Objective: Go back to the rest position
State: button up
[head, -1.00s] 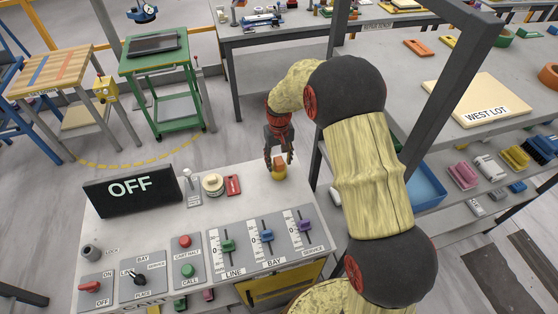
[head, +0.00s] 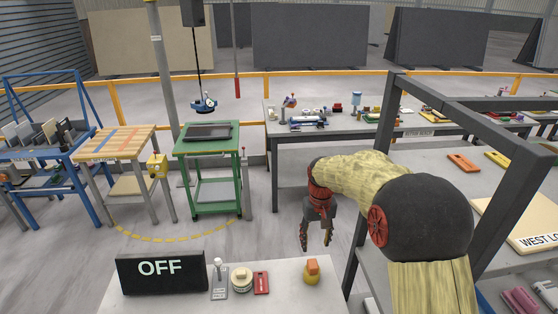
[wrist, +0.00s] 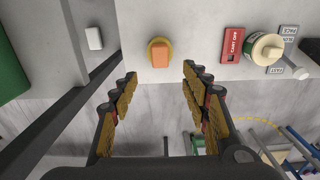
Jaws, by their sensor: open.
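My gripper (head: 316,247) hangs with its fingers pointing down, open and empty, above the far edge of the console top (head: 228,301). A small yellow object with an orange top (head: 312,272) stands on the console top near its far right corner. My gripper is apart from it, up and behind it in the head view. In the wrist view the open fingers (wrist: 159,76) have nothing between them, and the yellow and orange object (wrist: 160,54) sits beyond the tips.
A black OFF sign (head: 161,272), a cream round item (head: 242,280) and a red card (head: 261,283) sit on the console. A dark frame post (head: 374,190) rises right beside my arm. A green cart (head: 209,165) and a grey bench (head: 290,141) stand behind, with open floor between.

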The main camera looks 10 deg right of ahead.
jog(key=s+r+t+b, duration=0.1)
jog(key=s+r, duration=0.3)
jog(key=s, duration=0.7)
jog(key=s+r+t+b, duration=0.2)
jog(key=s+r, duration=0.2)
jog(key=s, duration=0.6)
jog(key=s+r+t+b, duration=0.1)
jog(key=s+r, duration=0.3)
jog(key=s, duration=0.7)
jog(key=shift+s+r+t+b, duration=0.15)
jog(key=shift+s+t+b, duration=0.2)
jog(key=shift+t, duration=0.45)
jog(key=shift+c, duration=1.3)
